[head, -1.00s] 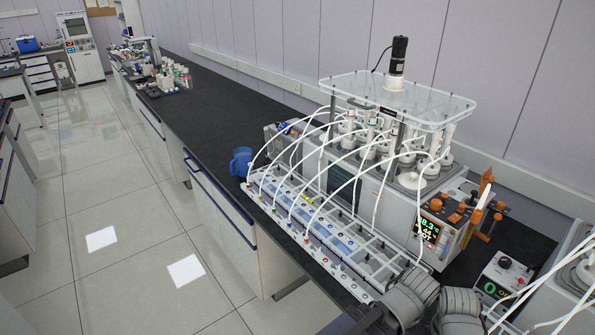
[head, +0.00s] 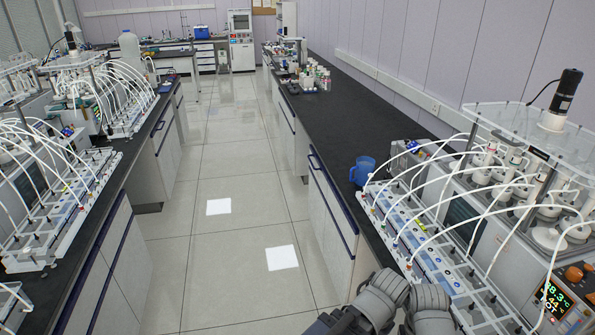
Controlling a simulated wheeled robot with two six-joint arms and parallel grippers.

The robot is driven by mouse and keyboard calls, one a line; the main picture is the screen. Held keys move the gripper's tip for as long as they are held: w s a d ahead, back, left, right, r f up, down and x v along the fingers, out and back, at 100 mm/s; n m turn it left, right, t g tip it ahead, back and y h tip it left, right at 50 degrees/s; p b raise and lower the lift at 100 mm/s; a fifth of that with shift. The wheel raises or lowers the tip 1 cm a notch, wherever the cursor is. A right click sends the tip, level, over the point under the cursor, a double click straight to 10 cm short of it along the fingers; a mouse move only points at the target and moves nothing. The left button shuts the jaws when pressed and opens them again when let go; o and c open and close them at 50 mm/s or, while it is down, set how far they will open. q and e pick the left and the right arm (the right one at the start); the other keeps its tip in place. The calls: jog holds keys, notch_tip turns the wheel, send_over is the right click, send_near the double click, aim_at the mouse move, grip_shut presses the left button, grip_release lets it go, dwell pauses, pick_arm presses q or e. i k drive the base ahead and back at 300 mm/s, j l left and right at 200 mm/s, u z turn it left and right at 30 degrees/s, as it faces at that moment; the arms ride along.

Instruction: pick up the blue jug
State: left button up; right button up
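The blue jug (head: 362,172) stands upright on the black bench top on the right side of the aisle, near the bench's front edge. It is just beyond the far end of the white tube rack and looks free of any grip. Grey rounded links of my arms show at the bottom, well short of the jug. No gripper fingers can be made out in this view.
The white tube rack (head: 436,262) with curved white tubes and the reactor unit (head: 520,190) fill the near right bench. Bottles (head: 312,75) stand farther along it. A left bench (head: 150,140) carries similar reactors. The tiled floor (head: 225,190) between is clear.

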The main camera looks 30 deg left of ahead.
aim_at(360, 173)
jog(key=u, duration=0.45)
jog(key=i+j+z, duration=0.15)
jog(key=i+j, duration=0.25)
jog(key=i+j+z, duration=0.1)
jog(key=i+j, duration=0.3)
jog(key=i+j+z, duration=0.15)
jog(key=i+j, duration=0.2)
jog(key=j, duration=0.2)
jog(key=i+j+z, duration=0.1)
jog(key=i+j, duration=0.2)
jog(key=j, duration=0.2)
jog(key=i+j+z, duration=0.15)
jog(key=i+j, duration=0.2)
jog(key=j, duration=0.2)
jog(key=i+j+z, duration=0.15)
jog(key=j, duration=0.45)
jog(key=i+j+z, duration=0.1)
jog(key=i+j, duration=0.25)
jog(key=j, duration=0.25)
jog(key=i+j+z, duration=0.15)
jog(key=j, duration=0.5)
jog(key=i, duration=0.1)
